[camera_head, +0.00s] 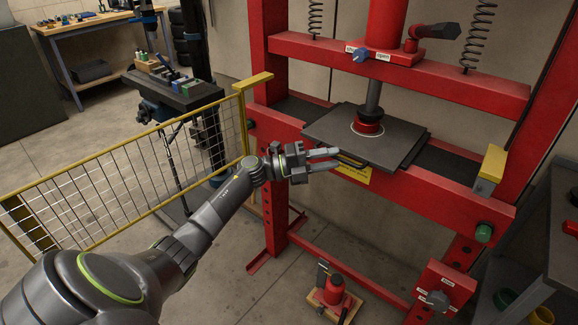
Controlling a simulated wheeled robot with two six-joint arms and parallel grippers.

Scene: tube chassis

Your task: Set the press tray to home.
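The press tray (400,143) is a flat dark grey plate lying on the red press bed, under the ram. A dark slot or handle with a yellow edge (352,160) shows at its front left edge. My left gripper (338,158) is just left of that handle, with its two fingers apart and pointing right. Its fingertips are close to the handle; I cannot tell whether they touch it. Nothing shows between the fingers. My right gripper is not in view.
The ram (370,112) with a red collar stands over the tray. A yellow mesh guard (120,185) runs along the left, under my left arm. A yellow block (491,165) sits at the bed's right end. A small red jack (334,290) stands on the floor below.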

